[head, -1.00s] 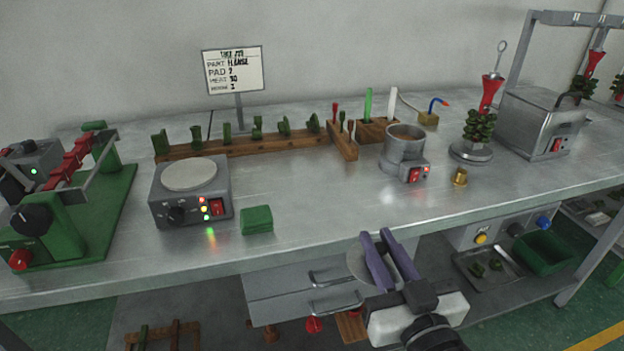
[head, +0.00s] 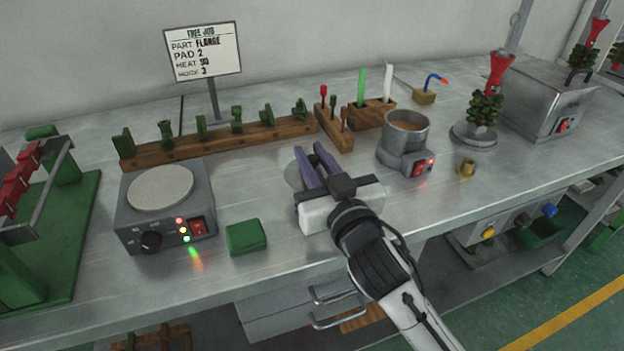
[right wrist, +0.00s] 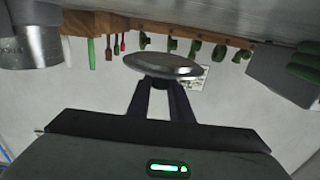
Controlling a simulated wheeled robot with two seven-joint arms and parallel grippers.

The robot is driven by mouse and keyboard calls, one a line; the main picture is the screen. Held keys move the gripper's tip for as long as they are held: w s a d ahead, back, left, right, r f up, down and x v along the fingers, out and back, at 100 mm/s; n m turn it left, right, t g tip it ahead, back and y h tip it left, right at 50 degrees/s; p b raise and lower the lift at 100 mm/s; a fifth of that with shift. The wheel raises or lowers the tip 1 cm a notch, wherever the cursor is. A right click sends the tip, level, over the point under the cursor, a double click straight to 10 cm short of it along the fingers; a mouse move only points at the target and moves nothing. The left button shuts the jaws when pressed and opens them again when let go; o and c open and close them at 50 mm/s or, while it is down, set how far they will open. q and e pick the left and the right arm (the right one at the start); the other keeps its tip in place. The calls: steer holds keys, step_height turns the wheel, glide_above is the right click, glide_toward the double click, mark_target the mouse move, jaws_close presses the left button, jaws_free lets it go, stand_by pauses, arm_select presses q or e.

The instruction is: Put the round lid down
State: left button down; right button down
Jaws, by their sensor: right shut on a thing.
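The round lid is a thin grey metal disc, held by my right gripper (head: 318,165). In the head view the lid (head: 294,175) is partly hidden behind the purple fingers, above the bench between the hot plate and the metal pot. In the right wrist view the lid (right wrist: 163,66) shows nearly edge-on at the fingertips (right wrist: 160,85), which are shut on it. Whether it touches the bench top is hard to tell. My left gripper is not in view.
The open metal pot (head: 405,135) stands right of the lid. The hot plate (head: 165,205) and a green block (head: 246,237) are to the left. A wooden rack (head: 220,139) of green pieces lies behind. A small brass piece (head: 467,168) sits at right.

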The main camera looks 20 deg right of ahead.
steer(key=shift+f+b, duration=0.5)
steer(key=shift+f, duration=1.75)
steer(key=shift+f, duration=0.2)
steer(key=c, duration=1.6)
jaws_free()
steer(key=shift+r, duration=0.1)
steer(key=shift+r, duration=0.2)
steer(key=s, duration=0.5)
steer(key=s+b, duration=0.1)
steer(key=s, duration=0.4)
steer(key=shift+s+d+f, duration=0.2)
steer(key=shift+s+r, duration=0.1)
steer(key=shift+s, duration=0.7)
